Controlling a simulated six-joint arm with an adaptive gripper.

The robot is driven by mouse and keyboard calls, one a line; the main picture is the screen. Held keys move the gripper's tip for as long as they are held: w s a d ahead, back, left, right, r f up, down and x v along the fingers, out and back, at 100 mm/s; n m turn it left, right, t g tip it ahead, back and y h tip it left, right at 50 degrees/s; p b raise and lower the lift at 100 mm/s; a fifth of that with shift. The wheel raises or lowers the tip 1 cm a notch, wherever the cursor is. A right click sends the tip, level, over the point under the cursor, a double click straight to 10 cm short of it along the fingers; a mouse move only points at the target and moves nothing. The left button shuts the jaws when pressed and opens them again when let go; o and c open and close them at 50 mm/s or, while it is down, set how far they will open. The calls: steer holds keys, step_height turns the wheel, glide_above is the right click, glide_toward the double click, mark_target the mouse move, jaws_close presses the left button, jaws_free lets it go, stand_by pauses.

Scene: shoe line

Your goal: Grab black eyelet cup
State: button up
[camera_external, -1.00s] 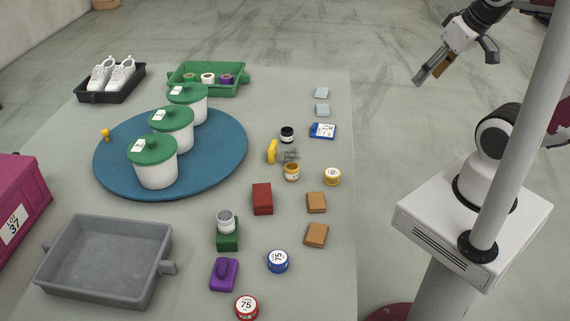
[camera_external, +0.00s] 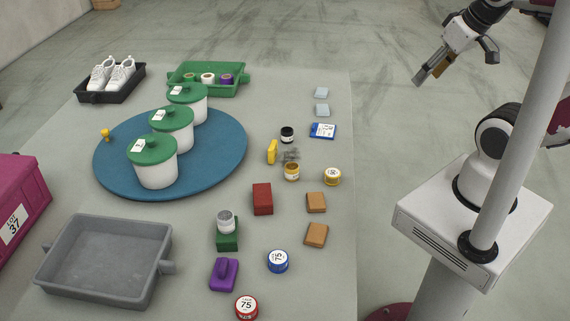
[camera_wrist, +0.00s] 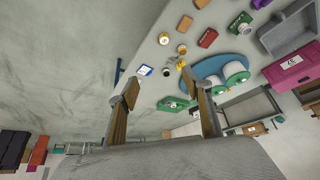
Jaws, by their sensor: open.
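The black eyelet cup (camera_external: 287,134) is a small dark cup with a pale top. My gripper (camera_external: 428,78) is open and empty, raised well to the right of the table. Its two fingers also show in the wrist view (camera_wrist: 163,107).
White pots with green lids (camera_external: 155,170) stand on the blue mat (camera_external: 225,165). A grey tray (camera_external: 70,290) is front left.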

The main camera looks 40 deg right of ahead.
steer(key=shift+o, duration=0.5)
steer(key=shift+w, duration=0.1)
steer(key=w+d+r+t+h, duration=0.1)
steer(key=w+d, duration=0.3)
steer(key=w, duration=0.8)
steer(key=w+d+r+t+h, duration=0.1)
steer(key=w+d+t, duration=0.15)
steer(key=w, duration=1.05)
steer(key=w+d+f+n, duration=0.1)
steer(key=w+f, duration=0.2)
steer(key=w, duration=0.3)
steer(key=w+d+f+n+t, duration=0.1)
steer(key=w+d+f, duration=0.1)
steer(key=w, duration=0.4)
steer(key=w+d+f+n, duration=0.1)
steer(key=w+f, duration=0.2)
steer(key=w, duration=0.3)
steer(key=w+f+y, duration=0.2)
steer(key=w+f, duration=0.4)
steer(key=f, duration=0.1)
steer(key=n+t+y, duration=0.1)
steer(key=n+y, duration=0.3)
steer(key=y, duration=0.3)
glide_toward(287, 135)
steer(key=w, duration=0.3)
steer(key=shift+w+d+f, duration=0.15)
steer(key=shift+w+f, duration=0.05)
steer(key=shift+f, duration=0.05)
